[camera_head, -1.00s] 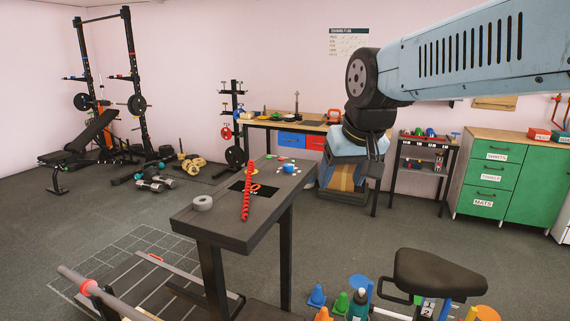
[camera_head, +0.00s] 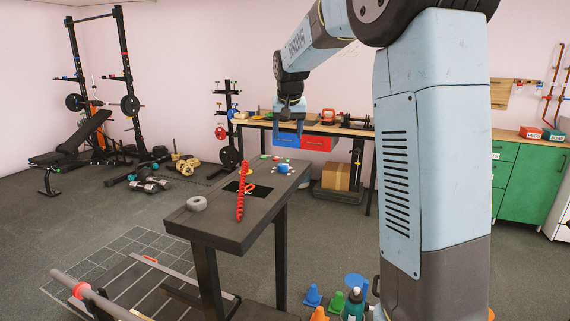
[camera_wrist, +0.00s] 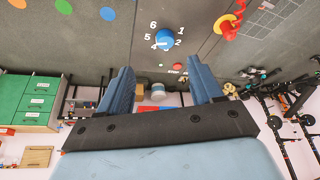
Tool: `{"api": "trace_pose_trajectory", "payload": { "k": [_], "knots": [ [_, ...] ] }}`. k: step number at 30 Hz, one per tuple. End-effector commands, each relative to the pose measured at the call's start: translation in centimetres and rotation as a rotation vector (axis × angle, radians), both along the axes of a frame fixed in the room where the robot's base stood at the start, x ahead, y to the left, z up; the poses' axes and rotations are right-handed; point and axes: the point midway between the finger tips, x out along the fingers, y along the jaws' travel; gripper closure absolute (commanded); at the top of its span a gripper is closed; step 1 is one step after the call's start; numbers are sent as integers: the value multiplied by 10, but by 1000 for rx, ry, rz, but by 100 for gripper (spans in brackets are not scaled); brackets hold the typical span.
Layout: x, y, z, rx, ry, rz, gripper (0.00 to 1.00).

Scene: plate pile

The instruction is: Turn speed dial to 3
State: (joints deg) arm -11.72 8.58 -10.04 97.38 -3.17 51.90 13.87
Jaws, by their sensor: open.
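The blue speed dial (camera_head: 284,169) is at the far right end of the dark console (camera_head: 205,228). In the wrist view the dial (camera_wrist: 166,39) is a round knob with white numbers around it; 1 and 2 read on the right, and 4, 5 and 6 on the left. I cannot tell which number it points to. My gripper (camera_head: 289,132) hangs above the console's far end, apart from the dial. In the wrist view my gripper (camera_wrist: 163,76) has its two blue fingers spread with nothing between them.
A red button (camera_wrist: 177,66) lies close to the dial. A workbench (camera_head: 345,130) with drawers stands behind. A treadmill belt is below at the left.

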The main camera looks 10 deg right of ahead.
Motion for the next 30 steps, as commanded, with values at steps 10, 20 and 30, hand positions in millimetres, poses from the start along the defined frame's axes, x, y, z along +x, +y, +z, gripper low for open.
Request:
{"api": "trace_pose_trajectory", "payload": {
  "k": [10, 20, 30],
  "knots": [
    [35, 5, -18, -13, 6, -13, 34],
    [53, 1, -63, -14, 9, -14, 34],
    [74, -3, -116, -13, 8, -15, 34]
  ]
}}
